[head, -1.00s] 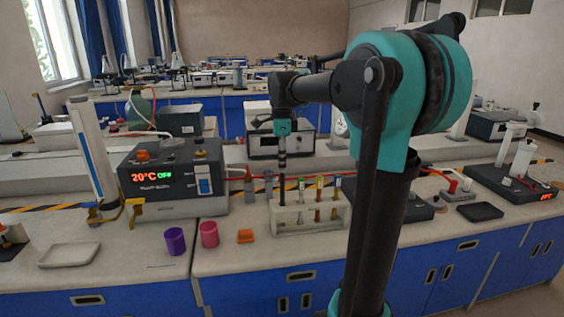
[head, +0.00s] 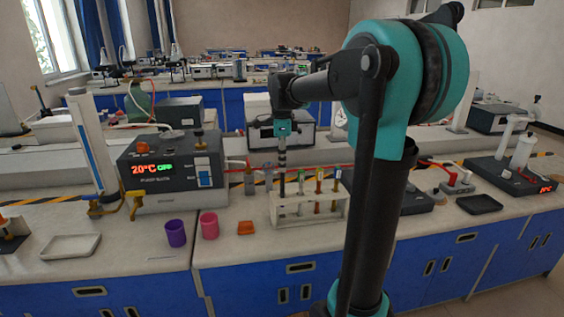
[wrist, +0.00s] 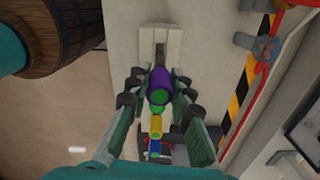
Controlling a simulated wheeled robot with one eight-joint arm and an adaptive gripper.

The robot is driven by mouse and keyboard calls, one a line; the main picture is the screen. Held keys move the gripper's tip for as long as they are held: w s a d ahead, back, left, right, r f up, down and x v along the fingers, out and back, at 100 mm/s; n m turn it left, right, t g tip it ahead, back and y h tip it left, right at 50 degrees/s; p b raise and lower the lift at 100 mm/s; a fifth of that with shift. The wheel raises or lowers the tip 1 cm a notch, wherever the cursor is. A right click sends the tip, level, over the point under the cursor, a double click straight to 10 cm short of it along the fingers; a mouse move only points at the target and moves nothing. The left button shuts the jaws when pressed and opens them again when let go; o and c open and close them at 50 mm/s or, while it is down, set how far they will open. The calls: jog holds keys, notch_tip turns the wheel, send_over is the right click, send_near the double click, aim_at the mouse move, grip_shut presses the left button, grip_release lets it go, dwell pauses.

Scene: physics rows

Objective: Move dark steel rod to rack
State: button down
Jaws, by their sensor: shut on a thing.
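The dark steel rod (head: 282,184) hangs upright below my gripper (head: 282,158) in the head view. Its lower part is at the left end of the white rack (head: 310,218); I cannot tell how deep it sits in a slot. Several coloured tubes stand in the rack to its right. My gripper (wrist: 160,84) is shut on the rod. In the wrist view the rack (wrist: 174,42) lies below the fingers, with a purple piece and green, yellow and blue tops between them. The grip on the rod is hard to make out there.
The bench front is mostly clear.

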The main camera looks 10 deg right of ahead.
aim_at(282, 176)
jog(key=shift+f, duration=2.75)
jog(key=c, duration=1.3)
grip_release()
jog(key=shift+o, duration=0.7)
jog(key=shift+o, duration=1.4)
